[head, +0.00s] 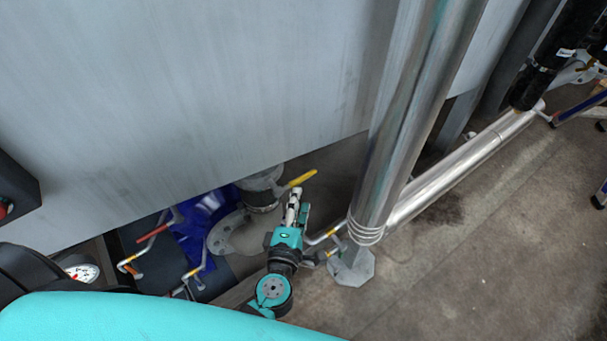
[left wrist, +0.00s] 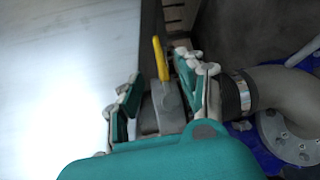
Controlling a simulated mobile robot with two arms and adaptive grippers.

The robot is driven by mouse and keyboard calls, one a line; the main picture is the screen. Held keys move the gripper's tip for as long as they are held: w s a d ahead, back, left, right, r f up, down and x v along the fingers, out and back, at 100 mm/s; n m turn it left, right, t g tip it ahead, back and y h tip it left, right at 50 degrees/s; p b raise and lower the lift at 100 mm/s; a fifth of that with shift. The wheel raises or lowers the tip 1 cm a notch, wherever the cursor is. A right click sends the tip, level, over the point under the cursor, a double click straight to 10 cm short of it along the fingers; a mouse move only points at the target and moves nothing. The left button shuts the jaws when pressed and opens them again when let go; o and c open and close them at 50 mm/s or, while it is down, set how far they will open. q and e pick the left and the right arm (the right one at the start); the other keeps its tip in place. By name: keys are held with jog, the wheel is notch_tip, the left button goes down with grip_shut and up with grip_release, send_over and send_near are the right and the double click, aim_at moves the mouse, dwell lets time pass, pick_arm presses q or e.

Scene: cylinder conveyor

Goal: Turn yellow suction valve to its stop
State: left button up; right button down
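The yellow suction valve handle (head: 302,178) shows in the head view as a short bar beside a grey pipe fitting, low under the large grey panel. My left gripper (head: 294,203) is just below it, close to the handle. In the left wrist view the yellow handle (left wrist: 160,58) stands upright between the two spread fingers of my left gripper (left wrist: 159,78), with a visible gap on each side. The grey valve body (left wrist: 167,106) lies behind the fingers, partly hidden by them. I cannot tell whether a finger touches the handle. My right gripper is not in view.
A large grey panel (head: 190,100) fills the upper left. A thick shiny vertical pipe (head: 400,120) stands right of my left arm. Red-handled (head: 155,233) and other small levers, blue parts (head: 203,228) and a pressure gauge (head: 83,271) sit at lower left. The floor (head: 480,260) at right is open.

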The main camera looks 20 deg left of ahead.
aim_at(303, 181)
pick_arm(q)
jog(key=w, duration=0.5)
jog(key=w+a+f, duration=0.1)
jog(key=w, duration=0.2)
jog(key=shift+w+f, duration=0.1)
jog(key=shift+w, duration=0.1)
grip_shut()
